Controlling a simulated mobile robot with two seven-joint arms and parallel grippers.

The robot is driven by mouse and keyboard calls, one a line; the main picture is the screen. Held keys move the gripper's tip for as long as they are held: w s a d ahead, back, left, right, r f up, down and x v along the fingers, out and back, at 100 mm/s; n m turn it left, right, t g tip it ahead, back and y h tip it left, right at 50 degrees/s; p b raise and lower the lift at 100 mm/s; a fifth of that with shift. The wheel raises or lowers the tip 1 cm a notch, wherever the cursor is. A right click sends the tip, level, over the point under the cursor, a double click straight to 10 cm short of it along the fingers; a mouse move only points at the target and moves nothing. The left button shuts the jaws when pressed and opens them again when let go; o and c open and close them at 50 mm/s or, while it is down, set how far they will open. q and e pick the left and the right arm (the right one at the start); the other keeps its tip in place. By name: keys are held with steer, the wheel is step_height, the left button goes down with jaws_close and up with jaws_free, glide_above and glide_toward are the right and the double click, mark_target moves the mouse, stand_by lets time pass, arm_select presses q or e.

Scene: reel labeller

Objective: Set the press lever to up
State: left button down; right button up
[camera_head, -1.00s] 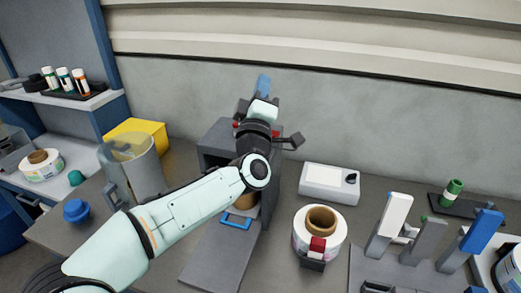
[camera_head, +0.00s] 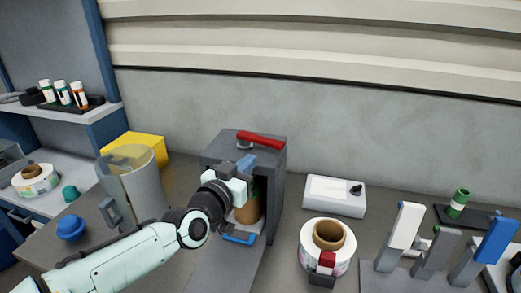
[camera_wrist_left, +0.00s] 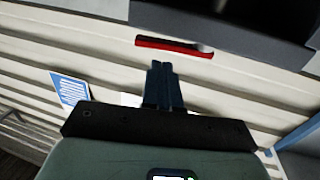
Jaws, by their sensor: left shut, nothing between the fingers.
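The press (camera_head: 278,160) is a grey box with an open front, standing on the bench near the wall. Its red lever (camera_head: 262,139) lies across the top, nearly flat, with a grey mount at its left end. My left gripper (camera_head: 247,164) is in front of the box's upper front edge, below the lever and apart from it. Its blue fingers are shut and empty. In the left wrist view the fingers (camera_wrist_left: 163,85) are together, and the red lever (camera_wrist_left: 174,46) shows beyond their tips with a gap. My right gripper is out of view.
A clear jug (camera_head: 135,180) and a yellow box (camera_head: 148,150) stand left of the press. A white device (camera_head: 333,196) and a label reel (camera_head: 310,241) are to its right. A brown roll (camera_head: 250,208) is inside, partly hidden by my arm.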

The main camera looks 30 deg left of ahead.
mark_target(271, 147)
arm_select(q)
steer(key=w, duration=0.6)
steer(key=shift+w+a, duration=0.1)
steer(key=shift+w, duration=0.2)
steer(key=w, duration=0.1)
steer(key=w+d, duration=0.1)
steer(key=w, duration=0.1)
steer(key=shift+w+d, duration=0.15)
steer(key=shift+w, duration=0.05)
steer(key=shift+s+r, duration=0.1)
